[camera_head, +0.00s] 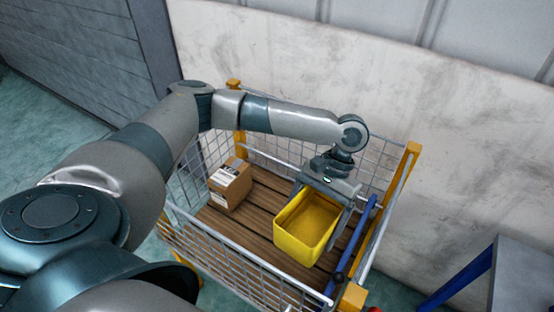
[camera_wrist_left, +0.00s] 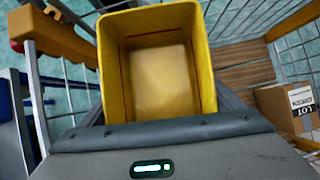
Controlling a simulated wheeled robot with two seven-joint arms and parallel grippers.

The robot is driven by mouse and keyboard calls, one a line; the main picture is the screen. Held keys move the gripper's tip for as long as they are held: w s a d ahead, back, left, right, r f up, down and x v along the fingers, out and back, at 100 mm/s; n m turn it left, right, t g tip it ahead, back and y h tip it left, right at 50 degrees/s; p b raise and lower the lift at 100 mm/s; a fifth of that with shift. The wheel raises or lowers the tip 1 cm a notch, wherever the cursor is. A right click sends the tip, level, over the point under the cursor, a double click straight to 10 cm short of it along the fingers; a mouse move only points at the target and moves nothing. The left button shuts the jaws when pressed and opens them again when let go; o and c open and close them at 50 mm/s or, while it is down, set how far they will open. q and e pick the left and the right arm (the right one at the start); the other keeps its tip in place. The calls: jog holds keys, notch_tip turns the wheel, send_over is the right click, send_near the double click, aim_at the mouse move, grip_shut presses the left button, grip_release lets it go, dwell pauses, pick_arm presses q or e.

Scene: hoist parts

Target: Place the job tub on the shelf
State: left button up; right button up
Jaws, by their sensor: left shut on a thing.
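The job tub is an open yellow bin (camera_head: 298,248) in the right part of a wire-mesh cage in the head view. It looks empty inside. My left gripper (camera_head: 331,188) is above and behind the tub and is shut on it near its far side. In the left wrist view the tub (camera_wrist_left: 162,80) fills the upper middle, right in front of the gripper body (camera_wrist_left: 160,150). I cannot tell whether the tub touches the cage floor. My right gripper is not in view. No shelf is clearly recognisable.
The mesh cage has a slatted wooden floor (camera_head: 262,212) and yellow corner posts (camera_head: 409,160). A cardboard box (camera_head: 230,184) stands at its left. A blue bar (camera_head: 352,243) runs along the right side. A grey-topped stand with a blue leg (camera_head: 523,275) is at the far right.

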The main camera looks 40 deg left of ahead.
pick_arm(q)
jog(key=f+b, duration=0.1)
jog(key=f, duration=0.1)
jog(key=f+b, duration=0.1)
jog(key=f, duration=0.2)
jog(key=s+f+b, duration=0.1)
jog(key=f, duration=0.2)
jog(key=shift+b, duration=0.3)
jog(key=shift+s+f+b, duration=0.15)
jog(key=shift+f+b, duration=0.2)
jog(key=shift+f, duration=0.3)
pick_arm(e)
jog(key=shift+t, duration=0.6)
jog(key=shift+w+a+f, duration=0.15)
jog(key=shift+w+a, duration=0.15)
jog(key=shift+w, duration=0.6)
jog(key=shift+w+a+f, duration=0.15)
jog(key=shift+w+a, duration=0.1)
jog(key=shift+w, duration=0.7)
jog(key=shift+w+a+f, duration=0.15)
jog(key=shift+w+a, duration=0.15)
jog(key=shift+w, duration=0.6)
pick_arm(q)
jog(key=shift+f, duration=0.1)
